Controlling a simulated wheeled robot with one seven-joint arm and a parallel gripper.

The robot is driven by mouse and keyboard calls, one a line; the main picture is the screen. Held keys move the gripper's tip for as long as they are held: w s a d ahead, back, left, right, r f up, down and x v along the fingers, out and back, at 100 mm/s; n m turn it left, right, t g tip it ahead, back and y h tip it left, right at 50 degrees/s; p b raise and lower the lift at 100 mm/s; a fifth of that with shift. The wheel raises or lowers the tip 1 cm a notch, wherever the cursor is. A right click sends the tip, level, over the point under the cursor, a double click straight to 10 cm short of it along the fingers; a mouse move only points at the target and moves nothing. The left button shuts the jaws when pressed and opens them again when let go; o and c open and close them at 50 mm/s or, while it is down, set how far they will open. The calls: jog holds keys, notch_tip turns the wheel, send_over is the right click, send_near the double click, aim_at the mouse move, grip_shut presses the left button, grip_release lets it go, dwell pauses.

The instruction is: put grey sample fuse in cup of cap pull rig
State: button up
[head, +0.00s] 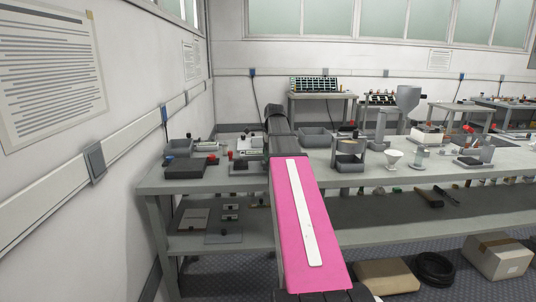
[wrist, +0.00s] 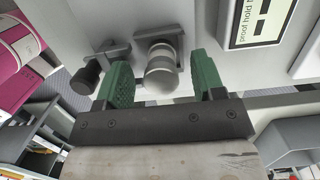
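In the wrist view my gripper (wrist: 163,78) has its two green fingers spread. A pale grey cylindrical piece with a rounded end (wrist: 161,72) stands between them, with a gap on each side. Its shape fits a fuse, but I cannot tell if it is the grey sample fuse. It meets a grey block (wrist: 158,40) on a light grey surface. A sign starting "proof hold" (wrist: 262,18) is beside it. I cannot tell which fixture is the cap pull rig or see its cup for certain. In the head view my pink arm hides the gripper.
A black knob on a grey bracket (wrist: 86,74) is close to the left finger.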

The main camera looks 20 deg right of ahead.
jog(key=shift+r, duration=0.1)
jog(key=r, duration=0.3)
jog(key=d+r, duration=0.1)
jog(key=r, duration=0.5)
jog(key=shift+s+d+r, duration=0.15)
jog(key=shift+d+r, duration=0.05)
jog(key=shift+s+r, duration=0.1)
jog(key=shift+r, duration=0.45)
